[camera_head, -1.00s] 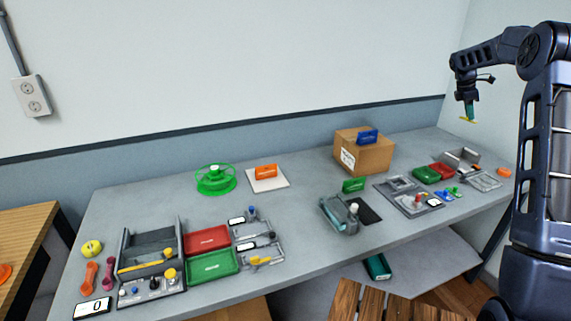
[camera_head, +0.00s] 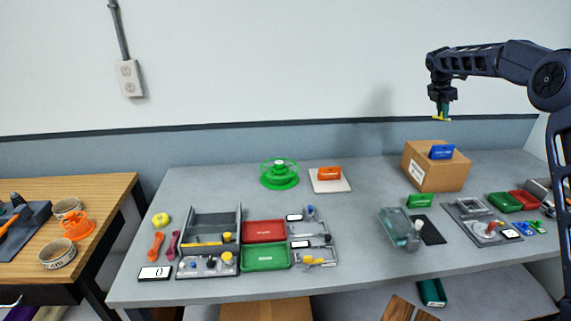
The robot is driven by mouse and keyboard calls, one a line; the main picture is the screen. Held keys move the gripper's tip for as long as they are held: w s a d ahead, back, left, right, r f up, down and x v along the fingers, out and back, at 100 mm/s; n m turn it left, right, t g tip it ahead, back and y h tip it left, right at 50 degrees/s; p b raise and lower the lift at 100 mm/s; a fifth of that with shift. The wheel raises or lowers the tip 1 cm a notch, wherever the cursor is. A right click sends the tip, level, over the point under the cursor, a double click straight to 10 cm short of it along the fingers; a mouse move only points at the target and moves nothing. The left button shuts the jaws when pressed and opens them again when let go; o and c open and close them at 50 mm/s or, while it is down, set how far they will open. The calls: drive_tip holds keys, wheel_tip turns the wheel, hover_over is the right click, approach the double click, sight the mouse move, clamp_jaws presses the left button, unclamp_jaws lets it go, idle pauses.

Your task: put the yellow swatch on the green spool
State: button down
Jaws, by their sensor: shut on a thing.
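The green spool (camera_head: 279,174) stands upright on the grey table, toward the back and left of the middle. Its open rim and central hub face up. My gripper (camera_head: 442,117) is high at the upper right, above the cardboard box and well to the right of the spool. It is shut on a small, thin yellow piece, the yellow swatch (camera_head: 440,119), held clear of everything. The swatch is small in this view, so its exact tilt is hard to tell.
A cardboard box (camera_head: 429,178) with a blue block on top stands below my gripper. An orange block (camera_head: 329,173) on a white tile sits right of the spool. Red and green trays (camera_head: 265,258) lie in front. The table (camera_head: 350,225) has free room around the spool.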

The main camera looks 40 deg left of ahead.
drive_tip(key=s+a+n+y, duration=0.1)
drive_tip(key=s+a+n, duration=0.15)
drive_tip(key=a, duration=0.45)
drive_tip(key=s+a+n, duration=0.1)
drive_tip(key=s+a, duration=0.3)
drive_tip(key=a, duration=0.3)
drive_tip(key=n+y, duration=0.3)
drive_tip(key=n, duration=0.5)
hover_over(288, 174)
drive_tip(key=s, duration=0.1)
drive_tip(key=shift+t, duration=0.4)
drive_tip(key=shift+d+f, duration=0.2)
drive_tip(key=shift+f, duration=12.4)
drive_tip(key=shift+f, duration=0.2)
drive_tip(key=c, duration=1.4)
unclamp_jaws()
drive_tip(key=shift+o, duration=0.2)
drive_tip(key=shift+r, duration=0.1)
